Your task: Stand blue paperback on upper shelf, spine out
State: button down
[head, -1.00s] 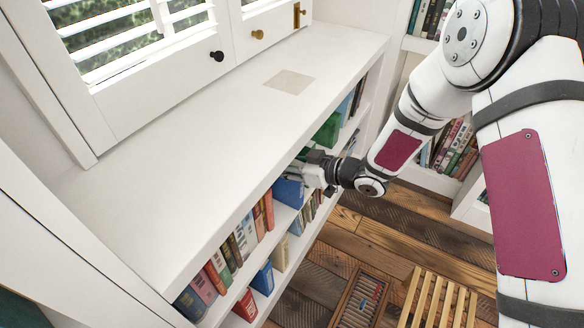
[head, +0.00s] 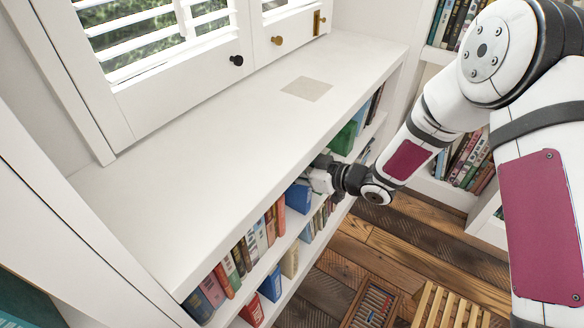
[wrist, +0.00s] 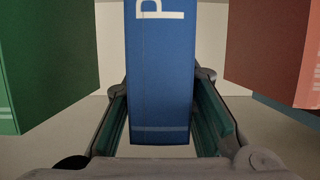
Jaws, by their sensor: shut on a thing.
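The blue paperback (head: 298,198) stands upright on the upper shelf (head: 290,238) of the low white bookcase, as far as I can tell. My gripper (head: 317,178) reaches in from the aisle side, under the top board. In the wrist view the book's spine (wrist: 161,75) faces the camera, with a white letter near the top. My gripper (wrist: 166,125) is shut on it, one finger along each side. The lower end of the spine shows between the fingers. The head view does not show whether the book's base touches the shelf.
A green book (wrist: 45,65) stands left of the blue one and a red book (wrist: 275,50) right, with gaps between. The white top board (head: 230,140) overhangs the shelf. A slatted wooden piece (head: 440,305) and a crate (head: 370,305) are on the floor.

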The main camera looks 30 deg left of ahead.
jog(key=c, duration=1.2)
grip_release()
jog(key=shift+c, duration=0.2)
jog(key=shift+f, duration=0.1)
